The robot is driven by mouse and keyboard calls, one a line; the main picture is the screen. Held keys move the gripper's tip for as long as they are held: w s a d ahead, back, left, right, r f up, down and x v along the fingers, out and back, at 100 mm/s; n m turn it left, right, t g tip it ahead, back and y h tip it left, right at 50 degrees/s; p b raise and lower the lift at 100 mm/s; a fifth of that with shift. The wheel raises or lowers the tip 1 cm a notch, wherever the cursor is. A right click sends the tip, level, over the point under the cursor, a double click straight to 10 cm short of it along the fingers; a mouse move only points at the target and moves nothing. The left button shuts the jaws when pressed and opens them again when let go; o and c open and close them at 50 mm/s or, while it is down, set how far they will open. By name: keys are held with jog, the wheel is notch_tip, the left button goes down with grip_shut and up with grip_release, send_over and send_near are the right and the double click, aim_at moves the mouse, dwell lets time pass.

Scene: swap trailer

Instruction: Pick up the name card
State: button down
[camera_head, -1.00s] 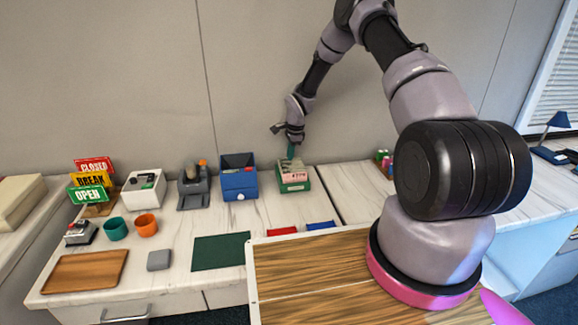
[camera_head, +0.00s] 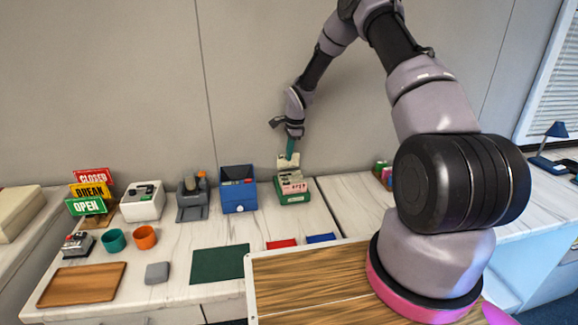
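A small green box (camera_head: 295,198) stands at the back of the white counter, with cream and pink cards in it. My gripper (camera_head: 290,154) points down over this box; its narrow teal end meets a cream card (camera_head: 288,163) that stands above the others. The gripper appears shut on this card, though the fingertips are too small to see well. A pink card with dark marks (camera_head: 293,187) shows at the box's front. I cannot read which card is the name card.
A blue box (camera_head: 238,193) stands just left of the green one, then a grey device (camera_head: 192,200). Several signs, cups and a wooden tray (camera_head: 82,284) are further left. A dark green mat (camera_head: 219,264) lies in front.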

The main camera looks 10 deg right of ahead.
notch_tip(320, 180, up, 6)
jog(key=shift+f, duration=0.1)
jog(key=s, duration=1.8)
